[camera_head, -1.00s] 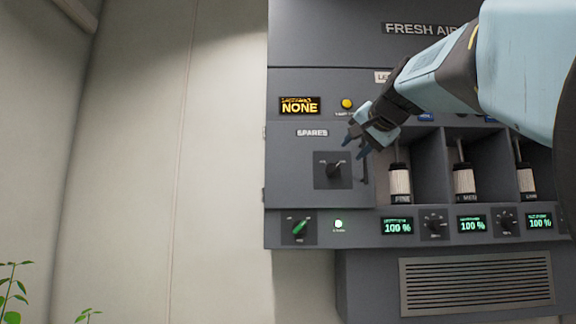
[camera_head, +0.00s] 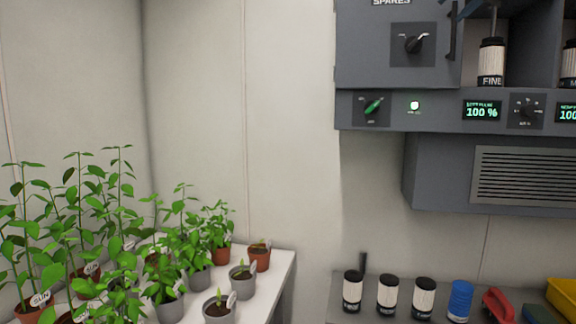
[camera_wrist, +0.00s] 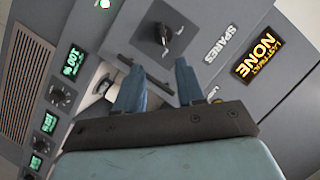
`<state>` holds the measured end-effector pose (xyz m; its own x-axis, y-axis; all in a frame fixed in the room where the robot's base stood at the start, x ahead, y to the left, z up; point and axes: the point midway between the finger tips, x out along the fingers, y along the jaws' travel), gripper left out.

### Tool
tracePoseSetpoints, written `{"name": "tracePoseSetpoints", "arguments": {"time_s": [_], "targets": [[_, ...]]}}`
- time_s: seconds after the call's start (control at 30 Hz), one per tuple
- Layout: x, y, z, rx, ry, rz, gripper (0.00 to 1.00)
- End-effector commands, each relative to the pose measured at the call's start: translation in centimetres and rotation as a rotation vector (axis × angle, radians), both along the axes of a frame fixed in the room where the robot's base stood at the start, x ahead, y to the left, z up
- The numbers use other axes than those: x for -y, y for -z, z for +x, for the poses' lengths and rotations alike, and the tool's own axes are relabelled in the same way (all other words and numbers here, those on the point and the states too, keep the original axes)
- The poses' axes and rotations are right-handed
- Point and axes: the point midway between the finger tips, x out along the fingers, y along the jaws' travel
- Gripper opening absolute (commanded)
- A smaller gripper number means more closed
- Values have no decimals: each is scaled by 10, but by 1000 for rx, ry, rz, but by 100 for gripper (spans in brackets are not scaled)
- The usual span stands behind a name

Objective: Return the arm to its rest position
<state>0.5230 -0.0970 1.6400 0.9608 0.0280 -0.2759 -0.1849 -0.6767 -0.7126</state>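My gripper (camera_wrist: 158,78) shows in the wrist view with its two blue fingers apart and nothing clearly held between them. It faces the grey wall unit, near the SPARES panel (camera_wrist: 196,62) with its dark knob (camera_wrist: 165,34). A dark bar handle (camera_wrist: 146,72) lies beyond the fingers; I cannot tell whether they touch it. In the head view the SPARES panel (camera_head: 370,50) is at the upper right, and my arm is almost wholly out of the picture. A small dark-blue piece at the top edge may be a fingertip.
White-labelled cartridges stand in the unit's bays, such as the FINE one (camera_head: 490,62). Below, a bench (camera_head: 400,312) carries dark jars, a blue jar (camera_head: 460,300), a red object (camera_head: 498,305) and a yellow bin (camera_head: 563,298). Potted plants fill a white table (camera_head: 272,280) at left.

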Motion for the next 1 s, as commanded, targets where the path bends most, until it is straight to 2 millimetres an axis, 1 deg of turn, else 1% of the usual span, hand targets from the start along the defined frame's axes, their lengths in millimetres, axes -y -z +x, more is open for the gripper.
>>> {"name": "tracePoseSetpoints", "arguments": {"time_s": [0.07,0.17,0.2,0.27,0.3,0.37,0.4,0.47,0.5,0.57,0.6,0.67,0.7,0.8,0.83,0.9,1.0], "targets": [[-5,17,1,-30,-13,-14,39],[-17,58,-1,-101,-43,-55,39],[-23,80,-2,-140,-62,-79,39],[-33,115,-6,-200,-91,-120,39],[-39,139,-9,-240,-113,-151,39],[-49,175,-16,-299,-146,-196,39],[-55,199,-21,-337,-171,-228,39],[-64,234,-30,-394,-208,-278,39],[-69,257,-37,-429,-233,-312,39],[-76,291,-49,-483,-272,-364,39],[-81,314,-58,-518,-300,-400,39],[-87,347,-71,-567,-343,-454,39],[-90,367,-81,-597,-370,-489,39],[-95,410,-102,-661,-431,-569,39],[-96,421,-108,-677,-446,-589,39],[-97,441,-119,-706,-476,-628,39],[-97,459,-128,-731,-502,-663,39]]}}
